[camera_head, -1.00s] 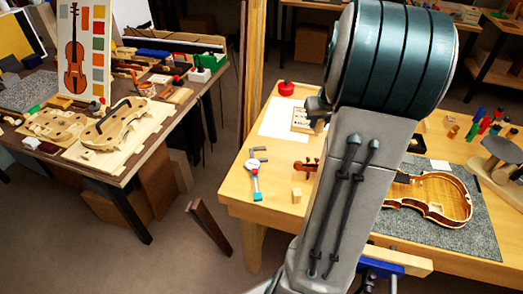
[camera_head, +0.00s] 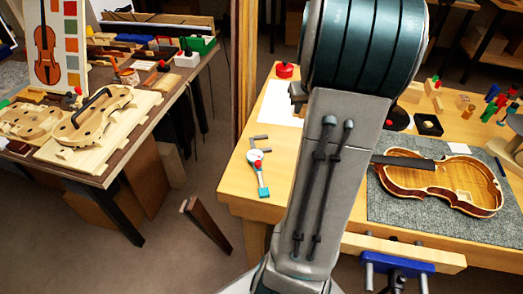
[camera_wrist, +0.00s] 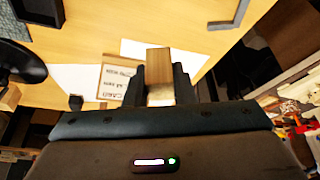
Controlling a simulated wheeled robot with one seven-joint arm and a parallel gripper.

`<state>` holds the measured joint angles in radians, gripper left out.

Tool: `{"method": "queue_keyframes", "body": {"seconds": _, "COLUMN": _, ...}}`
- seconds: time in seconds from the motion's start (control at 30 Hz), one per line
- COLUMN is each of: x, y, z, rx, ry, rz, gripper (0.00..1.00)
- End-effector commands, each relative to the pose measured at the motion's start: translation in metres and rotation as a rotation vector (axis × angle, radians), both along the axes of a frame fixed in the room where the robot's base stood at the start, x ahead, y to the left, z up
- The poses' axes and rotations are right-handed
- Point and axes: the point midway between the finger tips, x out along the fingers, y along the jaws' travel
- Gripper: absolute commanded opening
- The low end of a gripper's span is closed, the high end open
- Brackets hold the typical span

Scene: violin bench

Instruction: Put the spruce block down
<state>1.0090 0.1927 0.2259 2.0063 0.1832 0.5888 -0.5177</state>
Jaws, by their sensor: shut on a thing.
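The spruce block (camera_wrist: 159,62) is a small light-brown wooden block in the wrist view. My gripper (camera_wrist: 160,80) is shut on it, with a dark finger on each side and the block's end sticking out past the fingertips. Behind the block are the wooden bench top (camera_wrist: 95,28) and white paper. The gap between block and bench cannot be judged. In the head view my arm hides the gripper and the block.
A printed card (camera_wrist: 115,82) lies near the block. In the head view, the bench (camera_head: 237,190) carries a dial caliper (camera_head: 258,172), a red-topped item (camera_head: 285,70) and an open violin body (camera_head: 440,180) on a grey mat (camera_head: 400,215). A blue vise (camera_head: 398,262) is at the front edge.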

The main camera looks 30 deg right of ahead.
Motion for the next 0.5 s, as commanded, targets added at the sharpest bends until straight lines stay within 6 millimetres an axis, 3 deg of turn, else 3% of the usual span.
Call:
{"method": "queue_keyframes", "body": {"seconds": 0.03, "x": 0.0, "y": 0.0, "z": -0.012, "rx": 0.0, "ry": 0.0, "rz": -0.001, "gripper": 0.02}}
{"method": "queue_keyframes", "body": {"seconds": 0.27, "x": 0.004, "y": 0.006, "z": -0.024, "rx": 0.002, "ry": 0.001, "rz": 0.002, "gripper": 0.02}}
{"method": "queue_keyframes", "body": {"seconds": 0.5, "x": 0.034, "y": 0.049, "z": -0.054, "rx": 0.003, "ry": 0.003, "rz": 0.01, "gripper": 0.02}}
